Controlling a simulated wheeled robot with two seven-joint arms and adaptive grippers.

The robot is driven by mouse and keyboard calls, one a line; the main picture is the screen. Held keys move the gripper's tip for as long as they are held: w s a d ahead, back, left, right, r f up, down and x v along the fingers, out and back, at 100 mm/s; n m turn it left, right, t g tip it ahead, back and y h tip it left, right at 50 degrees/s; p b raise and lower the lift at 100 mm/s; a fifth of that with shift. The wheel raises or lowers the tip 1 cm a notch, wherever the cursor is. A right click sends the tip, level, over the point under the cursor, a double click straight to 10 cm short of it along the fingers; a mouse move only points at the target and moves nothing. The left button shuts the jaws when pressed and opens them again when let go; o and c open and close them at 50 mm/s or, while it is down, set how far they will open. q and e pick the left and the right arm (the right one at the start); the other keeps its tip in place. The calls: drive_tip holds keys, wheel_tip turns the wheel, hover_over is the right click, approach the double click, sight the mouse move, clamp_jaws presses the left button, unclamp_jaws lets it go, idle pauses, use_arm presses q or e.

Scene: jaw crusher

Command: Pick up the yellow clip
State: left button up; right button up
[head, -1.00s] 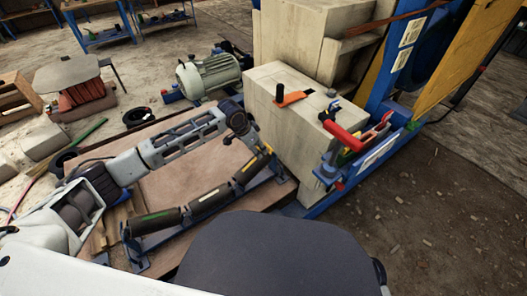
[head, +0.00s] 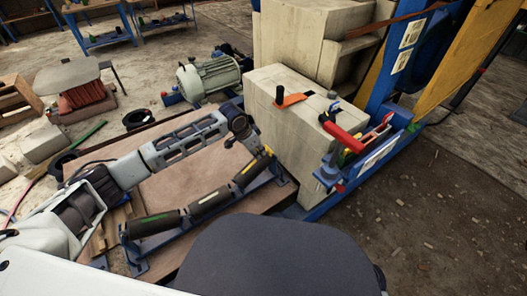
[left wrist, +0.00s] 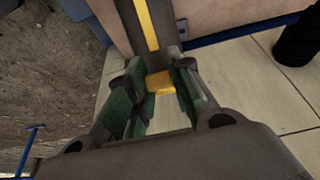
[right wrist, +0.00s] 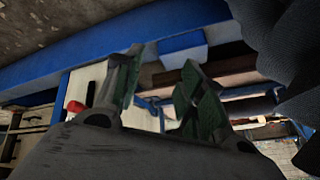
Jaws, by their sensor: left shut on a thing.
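The yellow clip (left wrist: 160,82) is a small yellow block between the fingertips of my left gripper (left wrist: 160,75) in the left wrist view. The left gripper is shut on it. The clip sits at the near end of a dark roller with a yellow stripe (left wrist: 147,25); I cannot tell whether it touches the roller. In the head view my left gripper (head: 252,143) is at the far end of the roller frame, beside the pale block, and mostly hides the clip. My right gripper (right wrist: 160,75) shows only in the right wrist view, with its green-padded fingers apart and nothing between them.
The dark rollers (head: 209,203) lie in a blue frame on a brown board (head: 180,178). A pale block (head: 300,115) stands close to the left gripper's right, with an orange tool (head: 292,99) on top. A red-handled clamp (head: 345,138) is at its right edge. A grey motor (head: 210,76) stands behind.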

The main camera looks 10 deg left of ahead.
use_arm(q)
clamp_jaws()
drive_tip(key=shift+r, duration=0.1)
drive_tip(key=shift+r, duration=0.45)
wheel_tip(320, 180, up, 8)
drive_tip(key=p, duration=0.3)
drive_tip(key=shift+f+p, duration=0.1)
drive_tip(key=shift+p, duration=0.25)
drive_tip(key=shift+r, duration=0.6)
use_arm(e)
wheel_tip(320, 180, up, 9)
drive_tip(key=d+g+h, duration=0.1)
drive_tip(key=d, duration=0.1)
drive_tip(key=shift+s+n+g, duration=0.3)
drive_tip(key=shift+s, duration=0.05)
use_arm(q)
drive_tip(key=shift+p, duration=0.3)
use_arm(e)
drive_tip(key=shift+d+f, duration=0.15)
drive_tip(key=shift+f, duration=0.05)
